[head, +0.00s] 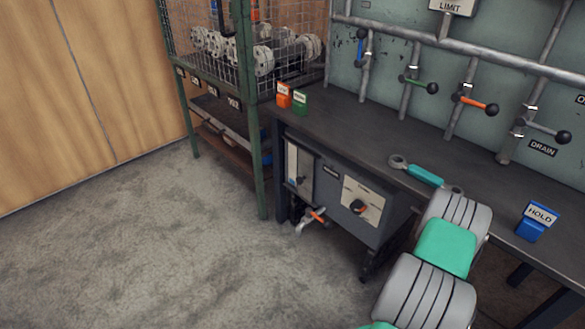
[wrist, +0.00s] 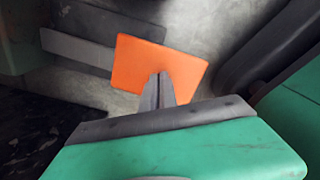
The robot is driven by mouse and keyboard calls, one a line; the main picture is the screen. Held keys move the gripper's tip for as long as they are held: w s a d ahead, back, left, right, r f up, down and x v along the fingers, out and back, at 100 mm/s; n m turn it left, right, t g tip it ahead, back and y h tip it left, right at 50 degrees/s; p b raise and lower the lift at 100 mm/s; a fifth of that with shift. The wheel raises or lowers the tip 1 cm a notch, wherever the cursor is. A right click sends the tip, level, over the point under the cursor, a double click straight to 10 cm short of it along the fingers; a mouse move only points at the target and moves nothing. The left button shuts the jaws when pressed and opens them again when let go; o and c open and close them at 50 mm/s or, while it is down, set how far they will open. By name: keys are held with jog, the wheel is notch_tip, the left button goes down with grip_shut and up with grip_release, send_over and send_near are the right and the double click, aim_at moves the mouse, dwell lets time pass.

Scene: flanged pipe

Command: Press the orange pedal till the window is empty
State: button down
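The orange pedal (wrist: 170,62) is a flat plate in the upper middle of the wrist view, with a grey bar beside it on the left. My gripper (wrist: 160,76) points at it; its two dark fingers are together, with nothing seen between them. The tips overlap the pedal's lower part in the picture; I cannot tell if they touch it. In the head view the pedal and my gripper are not seen. A pale upright strip on the cabinet under the bench (head: 298,166) may be the window; its content is too small to read.
The dark bench (head: 355,128) carries a teal-handled wrench (head: 424,175), a blue HOLD block (head: 531,230), and orange (head: 283,95) and green (head: 300,102) blocks. Valved pipes (head: 460,98) stand behind. A wire cage rack (head: 242,130) is left. Floor (head: 160,245) at left is clear.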

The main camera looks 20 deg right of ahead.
jog(key=shift+f, duration=1.3)
notch_tip(320, 180, up, 9)
jog(key=p, duration=0.7)
jog(key=shift+r, duration=0.15)
